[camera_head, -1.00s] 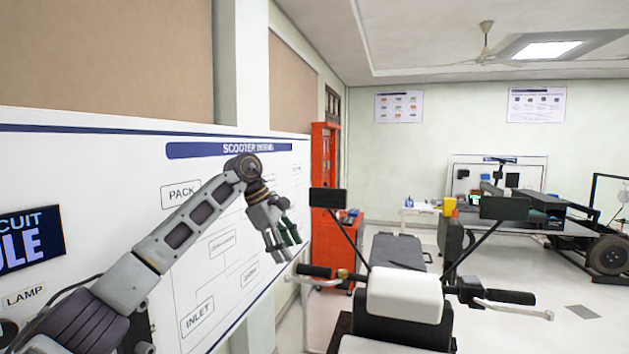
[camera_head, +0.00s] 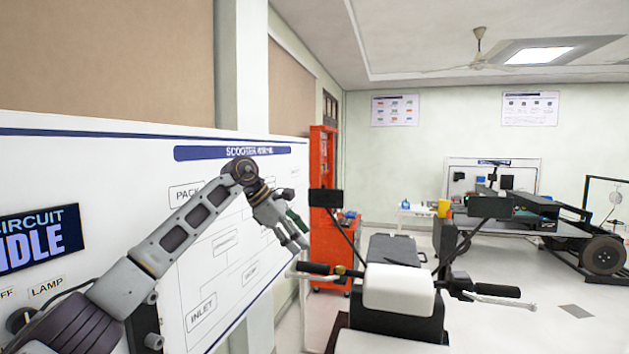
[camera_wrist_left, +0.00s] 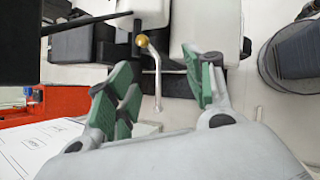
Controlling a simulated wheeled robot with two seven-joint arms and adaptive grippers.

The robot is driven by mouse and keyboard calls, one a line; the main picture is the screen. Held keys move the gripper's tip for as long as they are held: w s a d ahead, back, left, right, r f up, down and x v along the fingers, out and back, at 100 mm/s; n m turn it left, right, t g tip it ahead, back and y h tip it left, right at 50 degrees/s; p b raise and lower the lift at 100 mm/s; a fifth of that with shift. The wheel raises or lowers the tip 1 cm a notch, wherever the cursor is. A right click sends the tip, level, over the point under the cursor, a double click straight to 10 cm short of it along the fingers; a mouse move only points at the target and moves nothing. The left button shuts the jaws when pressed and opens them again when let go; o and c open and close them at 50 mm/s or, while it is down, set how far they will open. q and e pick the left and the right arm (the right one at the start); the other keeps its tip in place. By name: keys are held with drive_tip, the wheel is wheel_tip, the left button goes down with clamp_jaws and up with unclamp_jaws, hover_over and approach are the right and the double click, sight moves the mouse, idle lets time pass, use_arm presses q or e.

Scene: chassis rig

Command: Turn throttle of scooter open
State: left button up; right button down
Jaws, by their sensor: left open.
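The scooter's handlebar has a black left grip (camera_head: 313,268) with a silver lever and a brass-coloured piece beside it, and a black right grip (camera_head: 497,290) with its own silver lever. The white front body (camera_head: 398,288) sits between them. My left gripper (camera_head: 296,232) is open and empty, above and just left of the left grip, apart from it. In the left wrist view the green-padded fingers (camera_wrist_left: 160,88) are spread, with the silver lever (camera_wrist_left: 157,85) showing between them. The left grip is hard to make out there. My right gripper is not seen.
A black mirror (camera_head: 326,197) rises on a stalk near the left grip. A white wiring board (camera_head: 225,265) runs along the left, close to my arm. A red cabinet (camera_head: 324,160) stands behind.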

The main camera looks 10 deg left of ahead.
use_arm(q)
drive_tip(key=w+d+r+n+t+h, duration=0.2)
drive_tip(key=w+r+n+h, duration=0.1)
drive_tip(key=r, duration=0.4)
drive_tip(key=w+d+r+n+t+h, duration=0.2)
drive_tip(key=r+n+h, duration=0.2)
drive_tip(key=r, duration=0.3)
drive_tip(key=shift+w+r+n+t+h, duration=0.3)
drive_tip(key=shift+w+t, duration=0.1)
drive_tip(key=shift+d+f, duration=0.1)
drive_tip(key=shift+d, duration=0.05)
